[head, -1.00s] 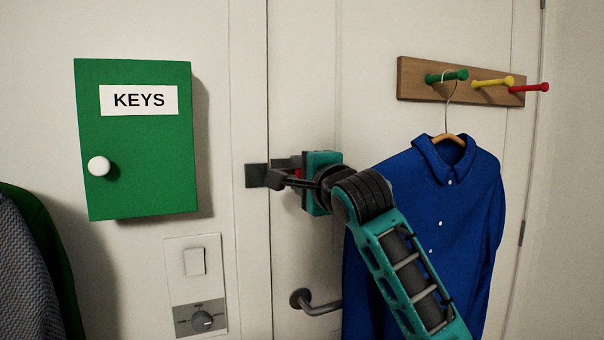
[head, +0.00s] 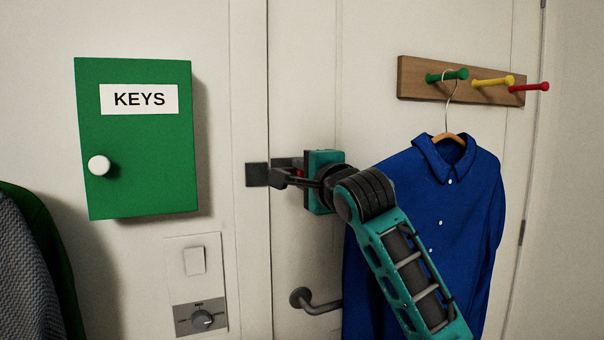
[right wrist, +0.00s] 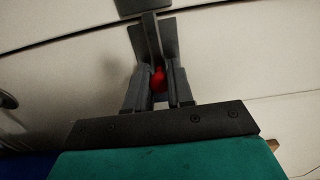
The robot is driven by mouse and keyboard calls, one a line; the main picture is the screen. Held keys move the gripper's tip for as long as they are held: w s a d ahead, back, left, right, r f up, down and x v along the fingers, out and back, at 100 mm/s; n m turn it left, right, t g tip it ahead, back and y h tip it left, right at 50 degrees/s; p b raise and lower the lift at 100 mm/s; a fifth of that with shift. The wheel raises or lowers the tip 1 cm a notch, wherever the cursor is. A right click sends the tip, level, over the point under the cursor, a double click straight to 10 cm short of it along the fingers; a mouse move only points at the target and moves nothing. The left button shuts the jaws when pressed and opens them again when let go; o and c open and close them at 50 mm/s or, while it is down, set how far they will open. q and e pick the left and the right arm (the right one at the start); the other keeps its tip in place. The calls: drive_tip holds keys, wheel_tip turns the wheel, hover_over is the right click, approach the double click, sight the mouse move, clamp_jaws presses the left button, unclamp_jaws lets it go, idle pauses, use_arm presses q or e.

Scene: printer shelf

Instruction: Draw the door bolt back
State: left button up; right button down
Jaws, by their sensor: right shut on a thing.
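The door bolt (head: 284,163) is a dark grey metal plate and bar on the white door, with a red knob (right wrist: 158,80). Its dark keeper plate (head: 256,174) is on the frame just left of the door's edge; it also shows at the top of the right wrist view (right wrist: 142,5). My right gripper (head: 284,180) comes in from the right and is shut on the red knob, its fingers on either side of it. The fingers hide most of the bolt in the head view. Whether the bar's tip is inside the keeper is unclear. My left gripper is not in view.
A blue shirt (head: 430,230) hangs from a wooden peg rail (head: 415,78) close to my right arm. A door handle (head: 318,305) is below the gripper. A green key cabinet (head: 140,165), a switch panel (head: 197,285) and coats (head: 25,265) are at left.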

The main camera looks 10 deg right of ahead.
drive_tip(key=shift+w+d, duration=0.2)
drive_tip(key=shift+d, duration=0.65)
drive_tip(key=shift+w+d, duration=0.15)
drive_tip(key=shift+d, duration=0.65)
drive_tip(key=c, duration=1.1)
unclamp_jaws()
drive_tip(key=shift+d, duration=0.15)
drive_tip(key=shift+s, duration=0.1)
drive_tip(key=s+d+b, duration=0.1)
drive_tip(key=s+d, duration=0.1)
drive_tip(key=s, duration=1)
drive_tip(key=shift+s+d, duration=0.15)
drive_tip(key=shift+s, duration=0.1)
